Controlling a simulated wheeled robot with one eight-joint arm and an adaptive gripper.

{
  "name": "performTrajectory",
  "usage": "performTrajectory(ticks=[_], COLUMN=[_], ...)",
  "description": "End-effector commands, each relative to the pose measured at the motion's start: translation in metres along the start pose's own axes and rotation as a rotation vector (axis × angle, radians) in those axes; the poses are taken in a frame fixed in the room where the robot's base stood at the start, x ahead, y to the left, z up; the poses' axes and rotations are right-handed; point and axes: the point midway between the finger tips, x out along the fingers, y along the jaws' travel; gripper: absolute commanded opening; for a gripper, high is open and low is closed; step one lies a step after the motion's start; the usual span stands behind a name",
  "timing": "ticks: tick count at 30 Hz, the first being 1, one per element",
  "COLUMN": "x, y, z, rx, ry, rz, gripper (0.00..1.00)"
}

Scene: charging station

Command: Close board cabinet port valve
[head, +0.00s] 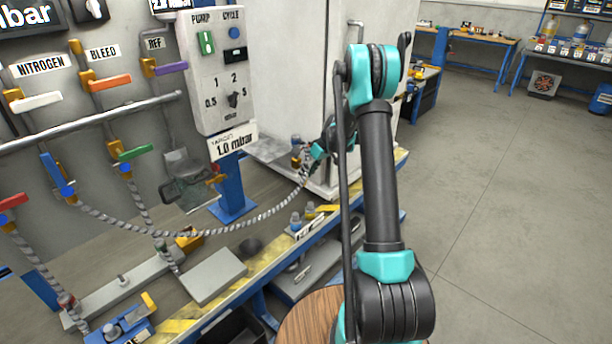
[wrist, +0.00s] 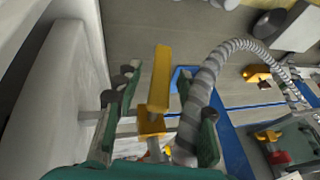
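The port valve's yellow lever (wrist: 161,78) points up the wrist picture, with its yellow base (wrist: 151,125) below. The lever lies across the line of the short pipe from the white cabinet (wrist: 62,95). My gripper (wrist: 158,72) is open, one dark finger on each side of the lever, with a visible gap on both sides. In the head view my gripper (head: 322,148) is beside the white cabinet (head: 290,75), near the end of the grey braided hose (head: 235,226). My arm and gripper hide part of the valve there.
The hose (wrist: 205,85) passes close to the right finger. A control panel (head: 217,75) stands left of the cabinet. Orange (head: 108,83) and green (head: 136,153) levers are on the left wall. A grey block (head: 213,276) lies on the bench.

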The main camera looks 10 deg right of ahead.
Motion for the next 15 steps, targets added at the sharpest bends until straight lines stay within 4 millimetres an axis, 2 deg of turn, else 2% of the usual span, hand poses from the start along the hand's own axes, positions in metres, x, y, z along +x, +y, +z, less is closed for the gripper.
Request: performTrajectory(ticks=[9,15], x=[-0.063,-0.095], y=[0.0,0.0], z=[0.001,0.001], rx=[0.002,0.001], ry=[0.0,0.0], rz=[0.0,0.0], gripper=[0.4,0.4])
